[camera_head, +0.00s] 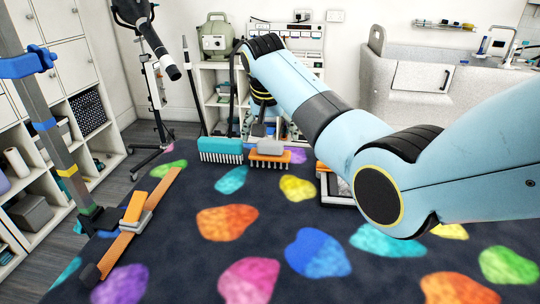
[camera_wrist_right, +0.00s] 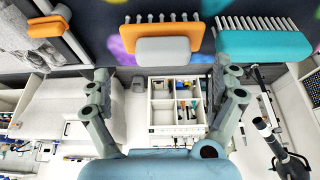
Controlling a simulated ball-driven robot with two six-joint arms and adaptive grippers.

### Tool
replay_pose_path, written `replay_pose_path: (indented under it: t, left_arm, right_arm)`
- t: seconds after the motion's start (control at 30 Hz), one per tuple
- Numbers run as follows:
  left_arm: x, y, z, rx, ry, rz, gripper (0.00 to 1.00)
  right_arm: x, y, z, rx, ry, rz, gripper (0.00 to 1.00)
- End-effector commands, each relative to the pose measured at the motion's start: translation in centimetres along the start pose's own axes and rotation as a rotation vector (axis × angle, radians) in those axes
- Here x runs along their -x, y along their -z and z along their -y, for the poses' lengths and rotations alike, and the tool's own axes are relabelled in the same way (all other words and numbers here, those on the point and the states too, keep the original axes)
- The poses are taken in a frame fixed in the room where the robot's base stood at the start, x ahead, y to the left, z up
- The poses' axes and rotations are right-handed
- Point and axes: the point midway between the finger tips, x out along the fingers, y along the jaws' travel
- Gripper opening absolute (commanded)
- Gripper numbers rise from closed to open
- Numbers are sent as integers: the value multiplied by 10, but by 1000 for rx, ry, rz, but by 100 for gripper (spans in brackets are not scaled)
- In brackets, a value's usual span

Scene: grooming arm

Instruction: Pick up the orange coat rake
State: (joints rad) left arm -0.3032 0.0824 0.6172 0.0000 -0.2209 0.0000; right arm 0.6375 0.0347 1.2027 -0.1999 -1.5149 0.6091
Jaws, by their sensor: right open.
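The orange coat rake (camera_head: 269,158) lies at the far edge of the dark table, with a row of pale teeth and a grey block on it. In the right wrist view the orange coat rake (camera_wrist_right: 153,39) is at the top, beyond the fingertips. My right gripper (camera_wrist_right: 167,80) is open and empty, its two fingers spread wide, apart from the rake. In the head view my right gripper (camera_head: 262,100) is partly hidden by its own wrist, above and behind the rake. My left gripper does not show.
A teal rake (camera_head: 220,150) lies just left of the orange one. A slicker-type brush with an orange part (camera_head: 323,168) is partly behind my right arm. The middle tabletop is clear.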

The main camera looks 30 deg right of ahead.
Motion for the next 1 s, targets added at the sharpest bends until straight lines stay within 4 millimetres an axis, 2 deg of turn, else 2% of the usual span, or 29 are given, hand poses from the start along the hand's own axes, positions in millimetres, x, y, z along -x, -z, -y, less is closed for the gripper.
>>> replay_pose_path:
  t: [0.3,0.6,1.0]
  left_arm:
    - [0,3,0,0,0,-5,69]
    - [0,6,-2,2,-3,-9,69]
    - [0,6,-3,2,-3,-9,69]
  right_arm:
    - [-42,2,4,0,-2,2,94]
    - [-47,3,4,0,0,0,94]
    - [-47,2,4,0,0,1,43]
